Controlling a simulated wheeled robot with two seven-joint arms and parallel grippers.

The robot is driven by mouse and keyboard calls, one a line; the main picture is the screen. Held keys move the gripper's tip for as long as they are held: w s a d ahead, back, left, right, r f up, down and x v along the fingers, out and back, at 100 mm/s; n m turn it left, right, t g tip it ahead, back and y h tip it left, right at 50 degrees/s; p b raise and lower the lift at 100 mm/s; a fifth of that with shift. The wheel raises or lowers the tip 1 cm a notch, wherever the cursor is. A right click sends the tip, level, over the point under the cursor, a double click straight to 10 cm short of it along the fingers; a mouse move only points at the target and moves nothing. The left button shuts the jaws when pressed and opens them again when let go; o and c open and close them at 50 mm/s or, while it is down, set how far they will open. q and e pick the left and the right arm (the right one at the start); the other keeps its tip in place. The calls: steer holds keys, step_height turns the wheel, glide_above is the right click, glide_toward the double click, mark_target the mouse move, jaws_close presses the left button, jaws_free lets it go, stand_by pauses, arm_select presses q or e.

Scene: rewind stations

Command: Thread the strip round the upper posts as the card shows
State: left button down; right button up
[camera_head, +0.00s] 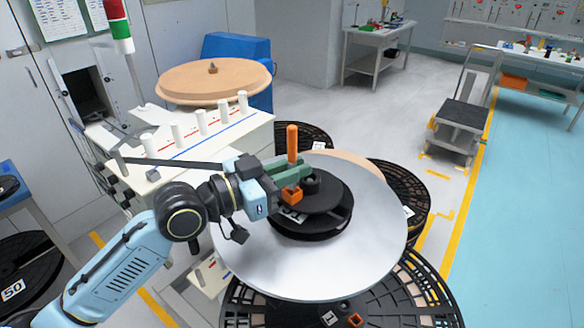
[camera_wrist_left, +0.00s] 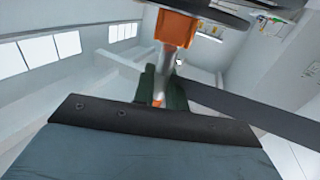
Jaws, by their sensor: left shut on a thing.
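My left gripper (camera_head: 294,178) has green fingers shut on an upright orange handle (camera_head: 292,140) at the strip's end, above the black reel. In the left wrist view, the handle's pale rod (camera_wrist_left: 164,66) stands between the fingers, and the dark strip (camera_wrist_left: 250,118) runs off to the right. In the head view the strip (camera_head: 180,163) stretches left from my gripper, past the front of the white station, to a dark guide near its left corner. Several white upper posts (camera_head: 201,121) stand in a row on the station top. I cannot tell which paper is the card.
The black reel (camera_head: 335,215) sits on a silver turntable (camera_head: 350,270). Black slotted discs (camera_head: 405,190) lie around it. A wooden disc (camera_head: 215,80) on a blue stand is behind the station. A red-and-green signal pole (camera_head: 120,30) rises behind it. Open floor lies right, with a trolley (camera_head: 460,125).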

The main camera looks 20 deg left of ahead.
arm_select(q)
steer(key=shift+f+b, duration=0.95)
steer(key=shift+f, duration=0.25)
steer(key=c, duration=1.3)
jaws_free()
steer(key=shift+c, duration=0.2)
steer(key=shift+s+a+f, duration=0.1)
steer(key=shift+s+a, duration=0.05)
steer(key=b+v, duration=0.3)
steer(key=v, duration=0.7)
steer(key=shift+s+a, duration=0.1)
steer(key=shift+s, duration=0.15)
steer(key=shift+s+a, duration=0.4)
steer(key=shift+a, duration=0.15)
steer(key=shift+s+a, duration=0.3)
steer(key=shift+s, duration=0.15)
